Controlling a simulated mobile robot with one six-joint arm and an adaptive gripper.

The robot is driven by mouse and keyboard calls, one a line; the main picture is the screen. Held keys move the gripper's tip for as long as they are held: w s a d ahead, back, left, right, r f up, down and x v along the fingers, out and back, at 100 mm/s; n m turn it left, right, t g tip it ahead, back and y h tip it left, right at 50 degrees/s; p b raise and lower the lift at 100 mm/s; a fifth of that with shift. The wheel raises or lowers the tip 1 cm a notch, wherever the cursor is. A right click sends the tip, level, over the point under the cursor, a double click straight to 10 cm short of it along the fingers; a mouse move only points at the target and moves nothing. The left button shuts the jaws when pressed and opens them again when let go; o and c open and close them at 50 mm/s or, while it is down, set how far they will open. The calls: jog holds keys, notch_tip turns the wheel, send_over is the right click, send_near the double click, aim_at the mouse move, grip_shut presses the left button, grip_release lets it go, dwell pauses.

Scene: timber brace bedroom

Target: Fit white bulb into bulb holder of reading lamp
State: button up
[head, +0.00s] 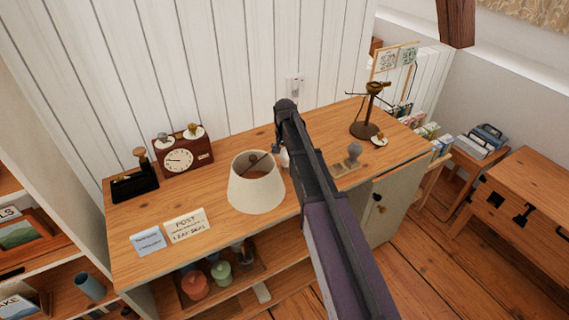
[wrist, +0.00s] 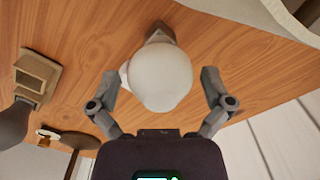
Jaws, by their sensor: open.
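The white bulb (wrist: 162,78) is on the wooden top, between the two fingers of my gripper (wrist: 160,88) in the wrist view. The fingers are spread, with a visible gap on both sides of the bulb. The reading lamp (head: 367,118) stands upright without a shade at the back right of the top, with a brass-coloured upper part. Whether its holder is empty is too small to tell.
A cream lampshade (head: 256,190) stands just left of my arm.

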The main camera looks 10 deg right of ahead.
jog(key=shift+f, duration=0.5)
jog(key=c, duration=1.1)
jog(key=shift+r, duration=0.2)
notch_tip(320, 180, up, 2)
jog(key=shift+r+p, duration=0.25)
jog(key=shift+p, duration=0.95)
jog(key=s+r+p, duration=0.2)
jog(key=s, duration=1.4)
jog(key=shift+r, duration=0.15)
